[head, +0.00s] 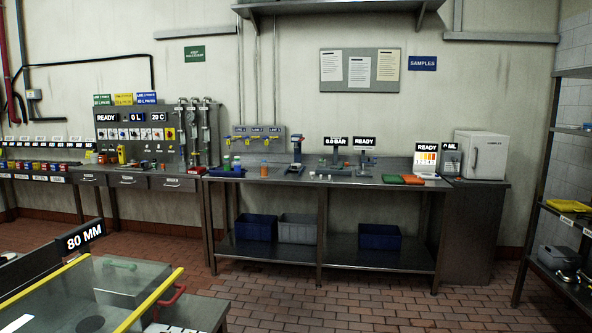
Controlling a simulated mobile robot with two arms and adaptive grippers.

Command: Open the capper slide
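Neither of my grippers shows in the head view. No part is labelled as the capper, and I cannot tell which device it is or how its slide stands. On the steel bench (330,180) across the room stand several small devices. One is a blue and grey upright device (297,150). Beside it are a stand under a "BAR" display (336,141) and another stand under a "READY" display (364,141). They are too small to make out a slide.
A machine with a clear cover (130,275), yellow rails and a red handle (171,297) fills the lower left, with an "80 MM" sign (80,236). A dark shelf rack (560,210) stands at the right. The tiled floor (370,298) before the bench is clear.

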